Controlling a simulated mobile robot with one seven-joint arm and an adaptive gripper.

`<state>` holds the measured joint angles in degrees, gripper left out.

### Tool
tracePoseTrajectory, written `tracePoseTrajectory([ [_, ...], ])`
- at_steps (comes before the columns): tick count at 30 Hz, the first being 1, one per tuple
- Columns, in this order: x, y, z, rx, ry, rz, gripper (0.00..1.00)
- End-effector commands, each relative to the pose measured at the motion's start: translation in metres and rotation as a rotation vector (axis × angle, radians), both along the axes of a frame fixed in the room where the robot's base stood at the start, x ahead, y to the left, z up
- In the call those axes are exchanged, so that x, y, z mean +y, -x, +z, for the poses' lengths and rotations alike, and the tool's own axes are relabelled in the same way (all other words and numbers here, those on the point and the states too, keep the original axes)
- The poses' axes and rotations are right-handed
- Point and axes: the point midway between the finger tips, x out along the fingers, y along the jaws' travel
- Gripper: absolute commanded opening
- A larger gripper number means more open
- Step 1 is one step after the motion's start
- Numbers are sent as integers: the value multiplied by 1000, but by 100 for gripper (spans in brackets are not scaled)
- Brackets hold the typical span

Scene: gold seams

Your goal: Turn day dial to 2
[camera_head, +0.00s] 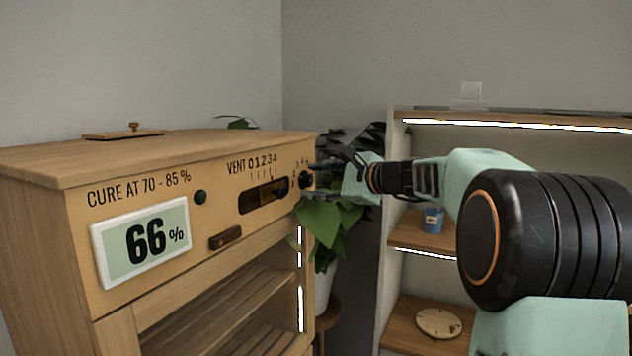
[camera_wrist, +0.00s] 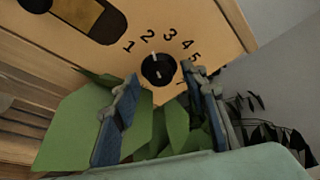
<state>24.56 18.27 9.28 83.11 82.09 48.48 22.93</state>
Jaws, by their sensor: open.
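The day dial (camera_wrist: 158,69) is a round black knob on the wooden cabinet's front, with numbers printed in an arc around its upper side. In the wrist view its pale mark appears to point up towards the 2. In the head view the dial (camera_head: 306,180) is at the right end of the panel, partly hidden by my gripper (camera_head: 322,172). In the wrist view my gripper (camera_wrist: 161,80) is open, with one finger on the left of the dial and one on its right. I cannot tell whether either finger touches the knob.
A vent slider slot (camera_head: 263,194) lies left of the dial, and a display (camera_head: 142,243) reading 66% is further left. Green plant leaves (camera_head: 330,222) are below and behind my gripper. A lit shelf unit (camera_head: 394,190) stands on the right.

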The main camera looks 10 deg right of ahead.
Motion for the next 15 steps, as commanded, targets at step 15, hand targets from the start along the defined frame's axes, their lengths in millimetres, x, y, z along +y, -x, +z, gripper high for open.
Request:
tracePoseTrajectory([
  [15, -50, 71, 17, 0, 1, -4, 40],
])
